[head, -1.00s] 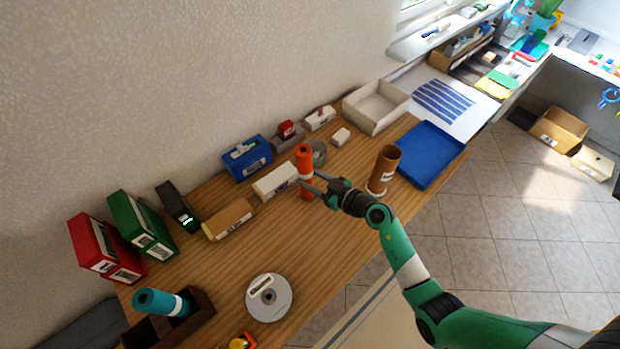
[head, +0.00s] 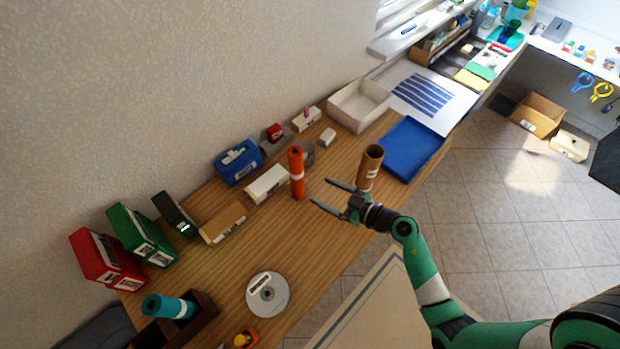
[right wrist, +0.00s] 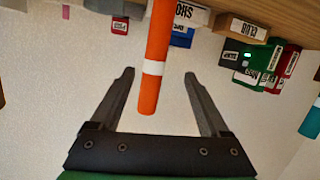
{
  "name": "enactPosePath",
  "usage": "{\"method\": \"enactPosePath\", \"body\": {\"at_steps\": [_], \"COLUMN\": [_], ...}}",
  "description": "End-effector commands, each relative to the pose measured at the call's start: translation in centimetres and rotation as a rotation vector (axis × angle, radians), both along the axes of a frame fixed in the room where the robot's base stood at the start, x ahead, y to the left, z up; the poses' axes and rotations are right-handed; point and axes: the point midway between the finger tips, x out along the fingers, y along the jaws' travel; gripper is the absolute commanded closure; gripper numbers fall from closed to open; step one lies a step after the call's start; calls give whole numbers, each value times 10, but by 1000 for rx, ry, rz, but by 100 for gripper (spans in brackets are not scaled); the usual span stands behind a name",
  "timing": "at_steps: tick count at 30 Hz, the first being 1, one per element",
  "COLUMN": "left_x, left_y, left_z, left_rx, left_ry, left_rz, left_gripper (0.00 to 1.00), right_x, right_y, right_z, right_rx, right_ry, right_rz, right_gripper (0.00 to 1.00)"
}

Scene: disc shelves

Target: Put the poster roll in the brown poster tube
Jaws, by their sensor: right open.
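An orange poster roll (head: 297,180) with a white band stands upright on the wooden desk. The brown poster tube (head: 368,172) stands upright to its right, near the desk's front edge, with its open end up. My right gripper (head: 320,191) is open and empty, just right of the orange roll, its fingers pointing at it and apart from it. In the right wrist view the orange roll (right wrist: 154,85) appears between the open fingers (right wrist: 159,73), slightly right of upright at its top. My left gripper is not in view.
A teal roll (head: 168,306) lies in a dark brown box (head: 200,309) at lower left. A white box (head: 268,184) and grey cup stand close to the orange roll. A blue tray (head: 414,150) lies beyond the tube. A disc (head: 267,295) lies on the front desk; the desk's middle is clear.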

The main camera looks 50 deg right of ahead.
Motion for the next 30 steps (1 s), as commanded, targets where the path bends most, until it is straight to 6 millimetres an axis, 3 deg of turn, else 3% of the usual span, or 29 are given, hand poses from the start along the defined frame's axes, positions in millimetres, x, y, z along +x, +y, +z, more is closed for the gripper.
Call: {"method": "enactPosePath", "body": {"at_steps": [3, 7, 17, 20, 23, 26, 27, 29, 30], "left_x": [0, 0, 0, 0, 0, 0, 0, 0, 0], "left_y": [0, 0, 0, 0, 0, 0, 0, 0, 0], "left_z": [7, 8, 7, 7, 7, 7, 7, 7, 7], "left_rx": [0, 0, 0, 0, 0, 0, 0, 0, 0], "left_ry": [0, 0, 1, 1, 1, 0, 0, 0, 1], "left_rz": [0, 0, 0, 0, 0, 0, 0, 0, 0], "left_gripper": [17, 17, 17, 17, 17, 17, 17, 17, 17], "right_x": [-16, -22, -21, -11, 13, 37, 42, 41, 36], "right_y": [-1, -1, -1, -5, -14, -22, -23, -23, -22], "right_z": [5, 5, 5, 25, 84, 185, 233, 306, 355], "right_rx": [0, 0, -2, -31, -107, -203, -232, -245, -232], "right_ry": [1, 1, -2, -59, -225, -499, -624, -811, -931], "right_rz": [-2, 0, 1, -3, -20, -73, -107, -175, -226], "right_gripper": [20, 20, 20, 20, 20, 20, 20, 20, 20]}}
